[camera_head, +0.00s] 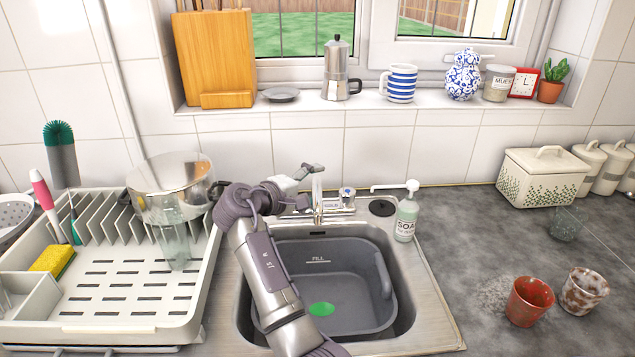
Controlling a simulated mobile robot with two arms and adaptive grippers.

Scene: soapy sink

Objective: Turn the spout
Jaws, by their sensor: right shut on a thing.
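The chrome tap's spout (317,197) rises behind the basin, near the middle of the head view. My right arm reaches up over the left part of the sink and bends right at the wrist. My right gripper (309,174) is at the upper part of the spout, shut on it. The fingers are small here and partly hidden, so the exact grip is hard to see. A tap knob (347,193) shows just right of the spout. My left gripper is not in view.
A grey basin (365,262) marked FILL sits in the steel sink (425,300). A soap bottle (406,216) stands close to the right of the tap. A dish rack (95,325) with a pot (170,174) is at left. Cups (530,302) stand on the right counter.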

